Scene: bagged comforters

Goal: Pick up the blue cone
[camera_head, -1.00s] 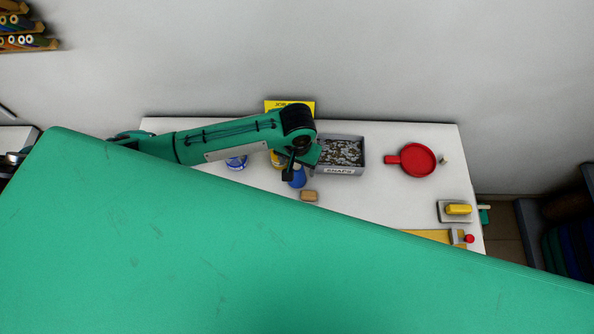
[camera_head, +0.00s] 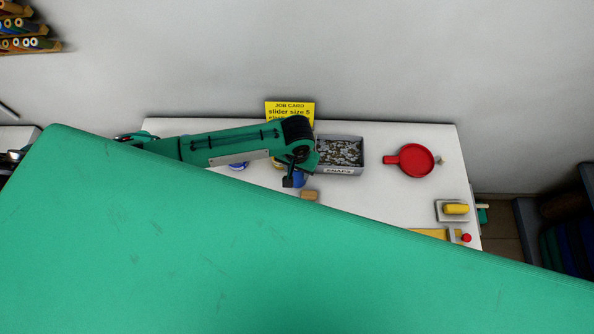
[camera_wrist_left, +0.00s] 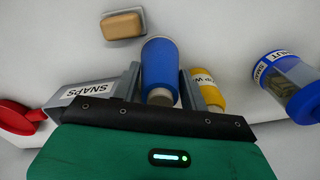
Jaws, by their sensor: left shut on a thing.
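The blue cone (camera_wrist_left: 161,66) stands between the two fingers of my left gripper (camera_wrist_left: 161,88) in the left wrist view, with its pale end toward the wrist. The fingers are shut on it. In the head view the blue cone (camera_head: 299,181) is partly hidden by my left gripper (camera_head: 293,179), just in front of the grey snaps box. I cannot tell whether the cone still touches the table. My right gripper is in neither view.
The snaps box (camera_head: 339,169) is just right of the gripper, and a tan block (camera_head: 309,195) lies in front. A blue-lidded jar (camera_wrist_left: 290,82), red pan (camera_head: 415,160) and yellow job card (camera_head: 290,110) are nearby.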

